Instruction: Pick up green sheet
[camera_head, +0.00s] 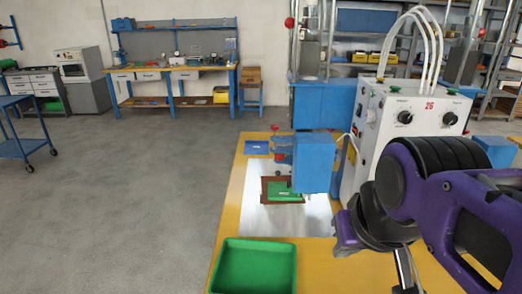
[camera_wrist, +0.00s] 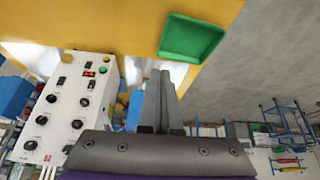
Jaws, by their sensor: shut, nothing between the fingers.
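A small green sheet (camera_head: 278,189) lies on a brown frame (camera_head: 266,197) on the shiny metal plate of the yellow table, below the blue press head. Part of it is hidden by the blue press parts. In the wrist view I cannot make out the sheet. My gripper (camera_wrist: 161,98) is shut and empty, its grey fingers together. In the head view my gripper (camera_head: 405,272) is at the lower right, apart from the sheet and to its right.
A green tray (camera_head: 252,268) sits at the table's near left; it also shows in the wrist view (camera_wrist: 190,38). Open grey floor (camera_head: 130,200) lies to the left.

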